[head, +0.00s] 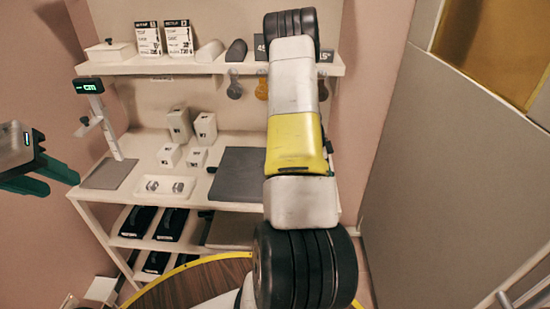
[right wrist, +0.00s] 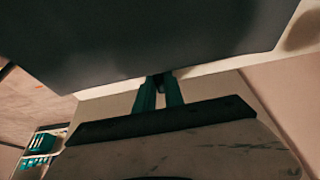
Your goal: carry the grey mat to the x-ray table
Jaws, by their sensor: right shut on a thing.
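The grey mat (head: 240,174) lies on the worktop of the white shelf unit, partly hidden behind my right arm in the head view. In the right wrist view the mat (right wrist: 150,40) fills the top as a wide dark sheet. My right gripper (right wrist: 160,82) is shut on the mat's near edge; the head view hides it behind the arm. My left gripper (head: 48,178) is at the far left, with its teal fingers apart and empty, away from the mat. I cannot make out the x-ray table in these frames.
Left of the mat, the worktop (head: 140,146) holds small white boxes (head: 180,125), a white tray (head: 165,187) and a stand with a display (head: 88,86). An upper shelf (head: 150,66) crosses above. Black items (head: 170,224) fill the lower shelf. A grey panel wall stands at right.

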